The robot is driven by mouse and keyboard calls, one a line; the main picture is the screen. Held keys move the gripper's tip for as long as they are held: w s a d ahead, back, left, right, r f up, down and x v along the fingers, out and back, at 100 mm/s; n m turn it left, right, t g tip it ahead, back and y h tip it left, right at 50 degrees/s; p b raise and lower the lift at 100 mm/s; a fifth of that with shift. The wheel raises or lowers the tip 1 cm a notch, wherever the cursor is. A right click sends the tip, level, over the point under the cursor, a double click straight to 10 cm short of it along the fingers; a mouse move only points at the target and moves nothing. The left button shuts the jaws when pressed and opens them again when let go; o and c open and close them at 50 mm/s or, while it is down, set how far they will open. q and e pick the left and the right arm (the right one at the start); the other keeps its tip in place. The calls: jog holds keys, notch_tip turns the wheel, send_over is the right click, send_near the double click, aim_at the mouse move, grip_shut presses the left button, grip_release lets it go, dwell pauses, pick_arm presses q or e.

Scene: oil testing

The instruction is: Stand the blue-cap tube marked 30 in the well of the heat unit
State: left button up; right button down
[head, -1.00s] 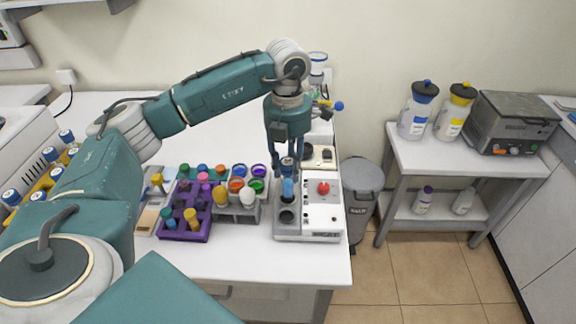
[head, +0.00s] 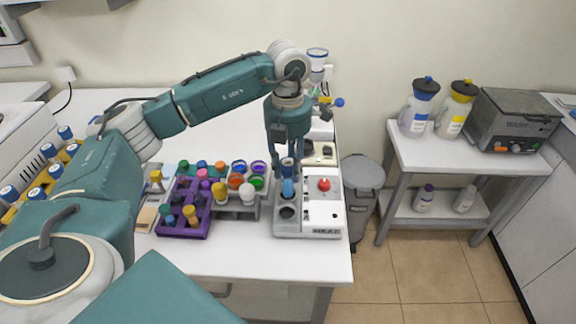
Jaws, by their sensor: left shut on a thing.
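My left gripper (head: 288,170) points straight down over the heat unit (head: 322,210), a pale box near the table's right edge with a red knob and dark round wells. The gripper is shut on a blue-cap tube (head: 288,188). The tube is upright at the rear well; its lower part is hidden, and I cannot tell how deep it sits. The front well (head: 287,212) looks empty. The number on the tube cannot be read. My right gripper is not in view.
A purple rack (head: 185,229) and a grey rack (head: 236,212) with colored-cap tubes stand left of the heat unit. A grey bin (head: 362,172) stands beyond the table's right edge. A side table (head: 455,158) holds bottles and a metal box.

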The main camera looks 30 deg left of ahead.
pick_arm(q)
jog(key=shift+f+b, duration=0.35)
jog(key=shift+f, duration=0.2)
dwell(0.4)
jog(key=o, duration=1.3)
jog(key=shift+c, duration=0.2)
jog(key=shift+r, duration=0.1)
notch_tip(320, 180, up, 12)
jog(key=shift+f, duration=0.1)
